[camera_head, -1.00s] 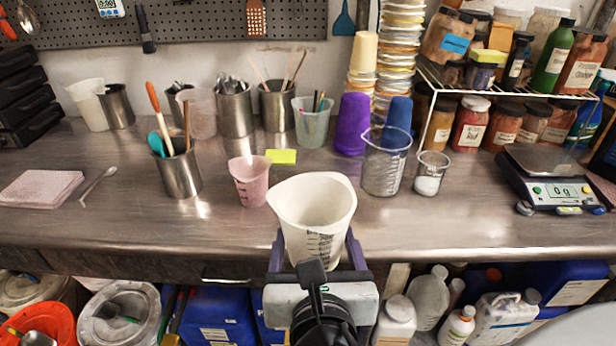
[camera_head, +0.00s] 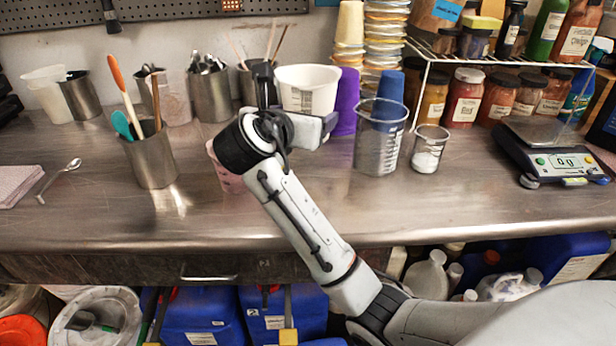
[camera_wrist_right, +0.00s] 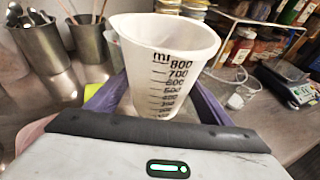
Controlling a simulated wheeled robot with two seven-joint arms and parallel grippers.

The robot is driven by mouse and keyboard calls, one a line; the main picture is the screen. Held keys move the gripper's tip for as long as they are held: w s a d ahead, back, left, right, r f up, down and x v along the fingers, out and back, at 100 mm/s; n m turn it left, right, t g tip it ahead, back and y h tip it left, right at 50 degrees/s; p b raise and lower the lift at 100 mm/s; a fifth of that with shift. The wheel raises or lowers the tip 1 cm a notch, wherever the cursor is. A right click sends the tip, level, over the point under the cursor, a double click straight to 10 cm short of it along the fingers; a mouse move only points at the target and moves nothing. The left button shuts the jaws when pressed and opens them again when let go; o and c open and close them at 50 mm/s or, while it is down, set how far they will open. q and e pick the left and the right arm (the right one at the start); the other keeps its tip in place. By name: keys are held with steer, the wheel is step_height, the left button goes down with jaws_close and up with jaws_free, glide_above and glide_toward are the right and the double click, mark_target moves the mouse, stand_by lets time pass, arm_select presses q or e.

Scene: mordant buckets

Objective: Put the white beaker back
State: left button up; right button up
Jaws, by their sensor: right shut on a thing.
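The white beaker (camera_head: 308,84) has printed measuring marks. It stands upright near the back of the bench in the head view, and in the wrist view (camera_wrist_right: 168,62) its scale up to 800 ml faces the camera. My right gripper (camera_head: 298,108) is shut on it, one purple-grey finger (camera_wrist_right: 207,112) on each side. The gripper and wrist hide the beaker's base, so I cannot tell whether it touches the bench. My left gripper is not in view.
Steel pots with tools (camera_head: 209,95) stand left of the beaker. A pink beaker (camera_head: 226,180) is partly behind my arm. A purple cup (camera_head: 346,98), a clear beaker (camera_head: 379,145) and a small beaker of white powder (camera_head: 427,152) stand to the right. The front bench (camera_head: 420,212) is clear.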

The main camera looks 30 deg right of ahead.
step_height(320, 180, down, 10)
steer(key=shift+w+d+r+b, duration=0.1)
steer(key=shift+r+b, duration=0.05)
steer(key=shift+b, duration=0.6)
steer(key=o, duration=1.4)
steer(key=p+v, duration=0.1)
steer(key=v, duration=1.1)
